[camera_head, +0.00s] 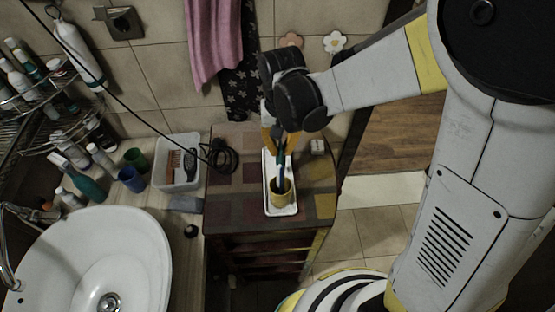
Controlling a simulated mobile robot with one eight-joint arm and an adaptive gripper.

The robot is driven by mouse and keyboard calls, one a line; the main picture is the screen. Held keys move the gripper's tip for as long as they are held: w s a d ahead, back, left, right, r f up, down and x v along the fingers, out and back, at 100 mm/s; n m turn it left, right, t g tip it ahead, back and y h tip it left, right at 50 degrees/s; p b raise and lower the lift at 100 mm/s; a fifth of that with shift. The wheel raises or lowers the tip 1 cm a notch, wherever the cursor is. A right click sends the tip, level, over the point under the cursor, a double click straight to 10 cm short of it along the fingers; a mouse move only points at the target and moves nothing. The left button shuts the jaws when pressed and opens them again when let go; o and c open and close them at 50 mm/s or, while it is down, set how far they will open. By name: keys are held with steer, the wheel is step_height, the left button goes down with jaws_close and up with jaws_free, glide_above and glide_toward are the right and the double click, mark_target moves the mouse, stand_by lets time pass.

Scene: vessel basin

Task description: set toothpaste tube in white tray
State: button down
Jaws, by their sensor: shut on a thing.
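The white tray (283,212) is a narrow rectangle lying on the patterned cabinet top. My gripper (280,148) reaches down from above over the tray's far half, with orange fingers shut. It holds a slim blue and white thing (281,170), which seems to be the toothpaste tube and hangs roughly upright. Its lower end overlaps the yellow cup (282,192) standing in the tray's near half. I cannot tell whether the tube is inside the cup, behind it or above it. The gripper partly hides the tube's upper end.
A small white block (317,146) and a coiled black cable (219,155) lie on the cabinet. Left of it are a clear bin (178,178), a blue cup (131,179), a green cup (136,159), bottles and the basin (95,260).

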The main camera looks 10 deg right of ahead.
mark_target(278, 159)
steer(key=shift+s+a+f, duration=0.1)
steer(key=shift+a+f, duration=0.25)
steer(key=shift+f, duration=0.05)
steer(key=shift+f+b, duration=0.5)
steer(key=shift+f, duration=1.3)
steer(key=shift+f, duration=0.15)
steer(key=c, duration=1.6)
jaws_free()
